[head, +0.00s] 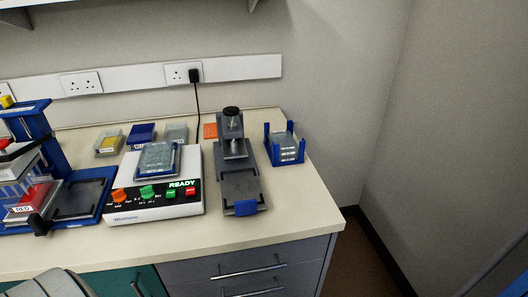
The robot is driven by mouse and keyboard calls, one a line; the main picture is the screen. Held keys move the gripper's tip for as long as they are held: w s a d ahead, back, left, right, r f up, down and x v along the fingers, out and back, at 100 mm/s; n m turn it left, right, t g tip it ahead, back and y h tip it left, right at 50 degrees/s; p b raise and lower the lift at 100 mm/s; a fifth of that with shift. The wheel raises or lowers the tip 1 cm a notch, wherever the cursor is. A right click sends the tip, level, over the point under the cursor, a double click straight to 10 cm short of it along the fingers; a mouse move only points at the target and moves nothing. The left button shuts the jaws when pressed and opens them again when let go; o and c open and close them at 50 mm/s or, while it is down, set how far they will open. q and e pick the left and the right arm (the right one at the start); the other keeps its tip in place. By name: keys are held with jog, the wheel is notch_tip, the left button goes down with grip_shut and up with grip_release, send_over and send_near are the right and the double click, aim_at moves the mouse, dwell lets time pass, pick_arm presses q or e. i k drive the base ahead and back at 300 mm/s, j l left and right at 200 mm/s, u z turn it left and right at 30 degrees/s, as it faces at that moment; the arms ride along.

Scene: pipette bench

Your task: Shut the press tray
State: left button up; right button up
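A grey press (234,148) with a black knob on top stands on the bench right of the white READY unit. Its flat dark tray (240,188) reaches out in front of the column toward the bench's front edge, with a blue handle (246,208) at its near end. The tray looks pulled out, and its top looks empty. Neither of my grippers shows in the head view. A grey rounded part at the bottom left and a dark bluish part at the bottom right may be my arms.
The white READY unit (155,205) bears a clear plate in a blue frame. A blue rack (285,148) stands right of the press. A blue station (87,200) with a red-labelled box stands at left. Bench right of the tray is clear.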

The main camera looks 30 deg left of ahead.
aim_at(242, 194)
jog(key=u, duration=1.2)
